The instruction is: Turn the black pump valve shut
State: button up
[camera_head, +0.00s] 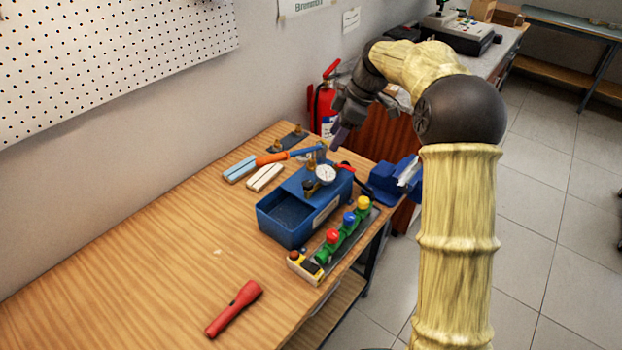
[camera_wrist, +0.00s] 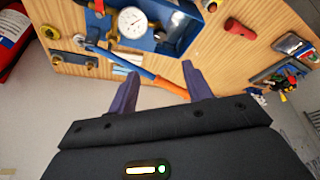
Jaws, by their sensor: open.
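The blue hand test pump (camera_head: 288,222) stands near the table's right edge, with a white gauge (camera_head: 326,173) and brass fittings (camera_head: 311,187). The gauge also shows at the top of the wrist view (camera_wrist: 132,22). The pump's lever has an orange grip (camera_head: 272,158) and crosses in front of my fingers in the wrist view (camera_wrist: 172,88). I cannot clearly make out the black valve; it may be among the small dark parts by the gauge. My gripper (camera_head: 341,135) is open and empty, above and beyond the pump's far end. Its two purple fingers show apart in the wrist view (camera_wrist: 160,72).
A manifold with coloured knobs (camera_head: 335,240) lies along the pump's right side. A blue vise (camera_head: 392,180) is at the right edge. Pale blocks (camera_head: 264,177) lie behind the pump. A red flashlight (camera_head: 234,308) lies in front. A fire extinguisher (camera_head: 325,108) is by the wall. The left table is clear.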

aim_at(308, 183)
jog(key=p+x, duration=0.3)
jog(key=x, duration=1.4)
jog(key=shift+c, duration=0.4)
